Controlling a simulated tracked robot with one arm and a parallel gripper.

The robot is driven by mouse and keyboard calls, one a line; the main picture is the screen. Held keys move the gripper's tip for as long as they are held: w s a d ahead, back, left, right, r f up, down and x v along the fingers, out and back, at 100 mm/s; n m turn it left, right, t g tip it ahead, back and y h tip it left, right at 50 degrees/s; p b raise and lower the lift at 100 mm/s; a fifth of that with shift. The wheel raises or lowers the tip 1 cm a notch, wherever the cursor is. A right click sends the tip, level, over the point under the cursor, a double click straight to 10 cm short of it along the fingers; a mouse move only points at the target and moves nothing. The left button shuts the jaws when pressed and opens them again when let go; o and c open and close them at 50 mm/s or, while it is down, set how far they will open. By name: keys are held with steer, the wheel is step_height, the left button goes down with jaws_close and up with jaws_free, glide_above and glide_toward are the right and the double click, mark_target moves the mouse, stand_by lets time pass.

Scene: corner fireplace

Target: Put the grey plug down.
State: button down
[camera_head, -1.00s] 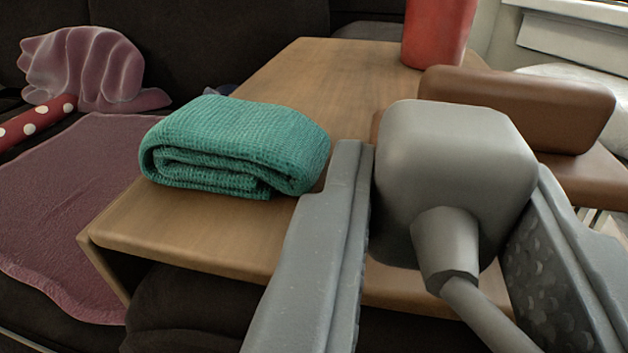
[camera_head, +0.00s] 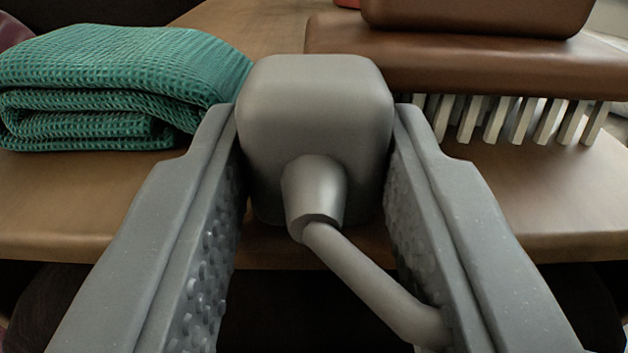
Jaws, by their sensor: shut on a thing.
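The grey plug (camera_head: 315,115) is a rounded block with a short neck and a thick grey cable that bends down to the right. My gripper (camera_head: 318,140) is shut on it, with one finger on each side of the block. The plug is in front of the near edge of the wooden table (camera_head: 60,215). Its underside is mostly hidden, so I cannot tell whether it touches the table.
A folded teal cloth (camera_head: 110,90) lies on the table to the left. A brown brush (camera_head: 470,60) with pale bristles lies to the right, close behind the right finger. Bare wood shows at the right front (camera_head: 560,205). Dark space lies below the table's front edge.

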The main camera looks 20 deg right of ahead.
steer(key=c, duration=1.1)
jaws_free()
steer(key=shift+o, duration=0.2)
steer(key=shift+s+a+r, duration=0.1)
steer(key=shift+s+a, duration=0.1)
steer(key=shift+s, duration=0.25)
steer(key=p+v, duration=0.2)
steer(key=v, duration=0.9)
